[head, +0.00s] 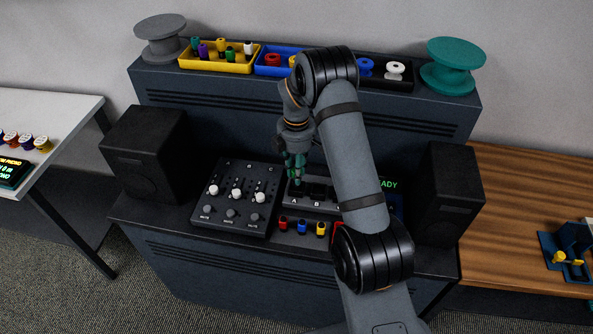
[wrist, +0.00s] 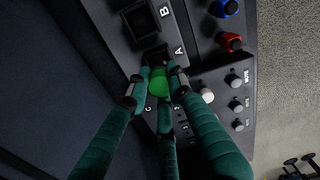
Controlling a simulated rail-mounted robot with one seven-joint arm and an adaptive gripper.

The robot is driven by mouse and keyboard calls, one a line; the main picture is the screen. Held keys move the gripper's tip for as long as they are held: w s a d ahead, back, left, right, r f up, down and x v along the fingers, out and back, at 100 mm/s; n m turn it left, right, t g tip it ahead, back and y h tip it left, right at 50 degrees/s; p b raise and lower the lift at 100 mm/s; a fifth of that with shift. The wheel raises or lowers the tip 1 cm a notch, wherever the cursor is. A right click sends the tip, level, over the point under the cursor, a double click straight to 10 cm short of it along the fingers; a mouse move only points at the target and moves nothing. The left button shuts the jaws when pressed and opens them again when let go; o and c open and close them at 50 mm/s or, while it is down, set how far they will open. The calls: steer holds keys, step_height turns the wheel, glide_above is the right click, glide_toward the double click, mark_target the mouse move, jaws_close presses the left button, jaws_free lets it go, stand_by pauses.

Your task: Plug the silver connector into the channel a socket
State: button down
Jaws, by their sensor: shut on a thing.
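My gripper (head: 296,165) points down over the patch box (head: 325,208) with sockets lettered A and B. In the wrist view my gripper (wrist: 160,82) has its teal fingers shut on a bright green piece (wrist: 158,84). The channel A socket (wrist: 154,54) is just beyond the fingertips, beside the letter A, and partly hidden by them. I cannot tell whether the green piece touches it. I see no silver on the held piece. A whitish or silver upright plug (head: 248,49) stands in the yellow tray (head: 214,68) at the back.
A mixer with white sliders (head: 236,198) lies left of the patch box. Red (head: 283,223), blue (head: 302,227) and yellow (head: 321,229) plugs sit along the front. Black speakers (head: 144,155) (head: 450,195) flank the desk. My arm hides the box's right part.

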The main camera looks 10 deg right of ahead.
steer(key=shift+f+b, duration=1.55)
steer(key=shift+f, duration=0.35)
stand_by(0.8)
steer(key=c, duration=1.5)
jaws_free()
steer(key=o, duration=0.3)
steer(key=shift+o, duration=1.1)
steer(key=shift+r, duration=0.2)
steer(key=shift+r+p, duration=2.8)
steer(key=shift+r, duration=0.6)
